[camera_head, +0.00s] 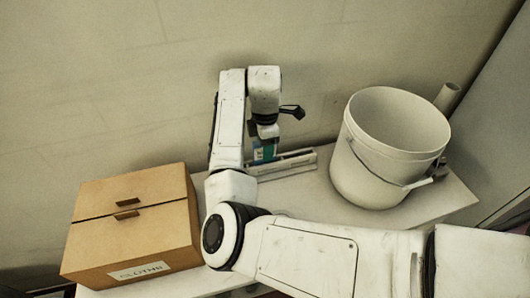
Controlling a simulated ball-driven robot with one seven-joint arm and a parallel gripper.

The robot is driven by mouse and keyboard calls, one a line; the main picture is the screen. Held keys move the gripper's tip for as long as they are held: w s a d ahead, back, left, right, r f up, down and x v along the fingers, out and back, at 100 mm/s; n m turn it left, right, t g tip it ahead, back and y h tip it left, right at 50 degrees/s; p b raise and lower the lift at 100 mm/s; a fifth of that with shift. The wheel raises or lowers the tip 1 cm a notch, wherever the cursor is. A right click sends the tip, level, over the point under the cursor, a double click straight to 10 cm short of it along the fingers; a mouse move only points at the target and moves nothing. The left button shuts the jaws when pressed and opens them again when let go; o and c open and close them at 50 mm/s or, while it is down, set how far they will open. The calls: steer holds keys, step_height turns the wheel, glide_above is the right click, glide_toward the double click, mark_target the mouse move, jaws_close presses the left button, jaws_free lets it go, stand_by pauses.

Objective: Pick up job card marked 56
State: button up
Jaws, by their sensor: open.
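My gripper (266,138) points down over the back of the white table, with its jaws open. Just beneath it is a small teal and white upright piece (263,153), partly covered by the gripper. It may be a job card, but no number can be read on it. It stands at a low pale holder or rail (297,163) along the back of the table. I cannot tell whether the jaws are around the piece or only above it.
A cardboard box (135,222) with a printed label stands at the left of the table (315,196). A large white bucket (390,150) with a handle stands at the right, with a pale tube (447,97) behind it. A plain wall rises behind.

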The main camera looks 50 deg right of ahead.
steer(key=shift+c, duration=0.4)
jaws_close()
